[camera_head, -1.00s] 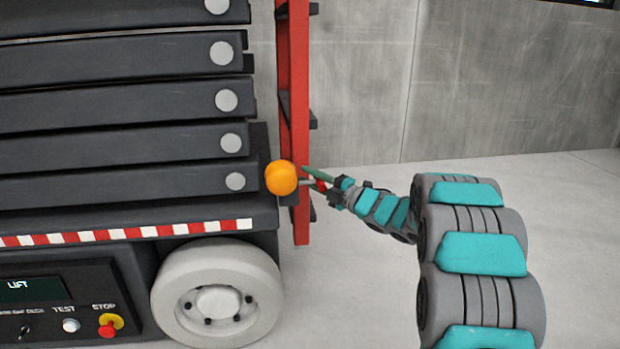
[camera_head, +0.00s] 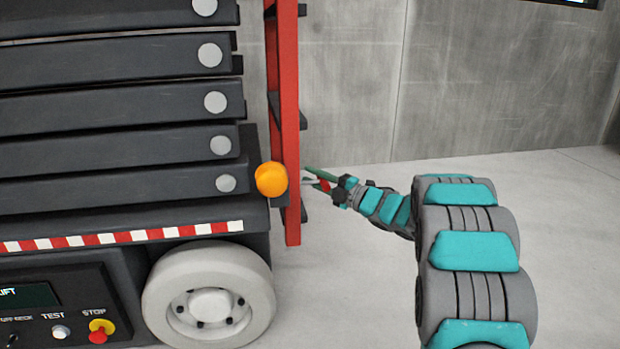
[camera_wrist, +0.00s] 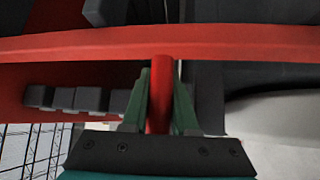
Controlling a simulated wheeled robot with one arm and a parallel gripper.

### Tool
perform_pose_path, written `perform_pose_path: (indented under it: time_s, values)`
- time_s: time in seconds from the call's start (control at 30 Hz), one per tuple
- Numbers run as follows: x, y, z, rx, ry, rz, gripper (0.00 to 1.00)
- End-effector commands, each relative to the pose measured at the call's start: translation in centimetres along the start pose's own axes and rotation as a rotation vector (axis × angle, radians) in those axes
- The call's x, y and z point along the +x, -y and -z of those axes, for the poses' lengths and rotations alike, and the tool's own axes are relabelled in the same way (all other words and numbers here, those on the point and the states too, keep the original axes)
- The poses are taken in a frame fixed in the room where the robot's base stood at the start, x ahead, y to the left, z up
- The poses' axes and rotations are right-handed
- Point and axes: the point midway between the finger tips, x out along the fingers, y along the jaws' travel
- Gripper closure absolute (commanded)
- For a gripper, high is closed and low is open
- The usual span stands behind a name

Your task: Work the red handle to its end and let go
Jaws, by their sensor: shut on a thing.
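The red handle (camera_wrist: 161,92) shows in the wrist view as a red bar between the two green fingers of my gripper (camera_wrist: 160,95). The fingers are shut on it, one on each side. In the head view my gripper (camera_head: 313,178) is small, just right of the red upright post, and a bit of the red handle (camera_head: 324,185) shows between its fingers. The far end of the handle and how it is fixed are hard to make out.
The red post (camera_head: 288,130) stands beside the dark lift (camera_head: 110,160) with its stacked bars. An orange ball (camera_head: 271,179) sits left of the post. A white wheel (camera_head: 208,297) and a panel with a red stop button (camera_head: 98,336) are below. The floor at right is clear.

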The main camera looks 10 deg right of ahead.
Motion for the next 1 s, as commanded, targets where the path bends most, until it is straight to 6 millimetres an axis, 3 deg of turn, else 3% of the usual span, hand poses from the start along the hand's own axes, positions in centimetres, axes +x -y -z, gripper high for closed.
perform_pose_path:
  time_s: [0.03, 0.3, 0.63, 1.0]
  values:
    - [-0.1, 0.2, -0.1, 0.002, 0.003, 0.002, 0.71]
    - [-0.1, 0.1, -0.1, 0.001, 0.002, 0.001, 0.43]
    - [-0.7, 0.0, -0.1, 0.0, 0.002, 0.0, 0.43]
    - [-6.2, -0.1, -0.1, -0.001, 0.004, 0.0, 0.43]
